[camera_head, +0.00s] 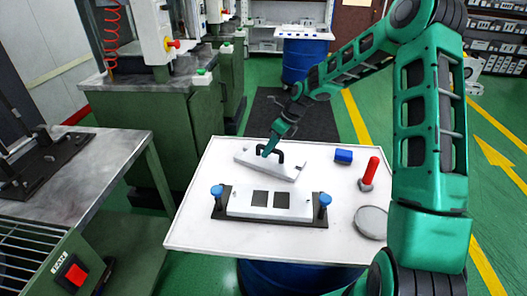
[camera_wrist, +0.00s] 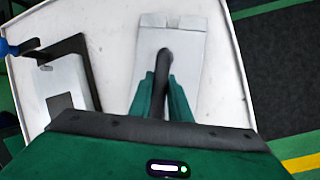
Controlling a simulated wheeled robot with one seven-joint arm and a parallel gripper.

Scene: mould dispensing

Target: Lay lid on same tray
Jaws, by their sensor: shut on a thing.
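The lid (camera_head: 285,170) is a flat light-grey plate with a black arched handle. It is over the back middle of the white tray (camera_head: 200,215), and I cannot tell whether it touches the surface. My gripper (camera_head: 268,152) is shut on its handle from above. In the wrist view the two green fingers of my gripper (camera_wrist: 163,95) close around the dark handle, with the lid (camera_wrist: 188,45) below. The mould base (camera_head: 240,205), with two dark square recesses, sits on the tray in front of the lid, apart from it. The mould base also shows in the wrist view (camera_wrist: 65,80).
Blue knobs (camera_head: 217,191) stand at both ends of the mould base on its black plate. A blue block (camera_head: 343,156), a red-handled tool (camera_head: 371,172) and a round grey disc (camera_head: 371,222) lie to the right on the tray. A green machine cabinet stands left.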

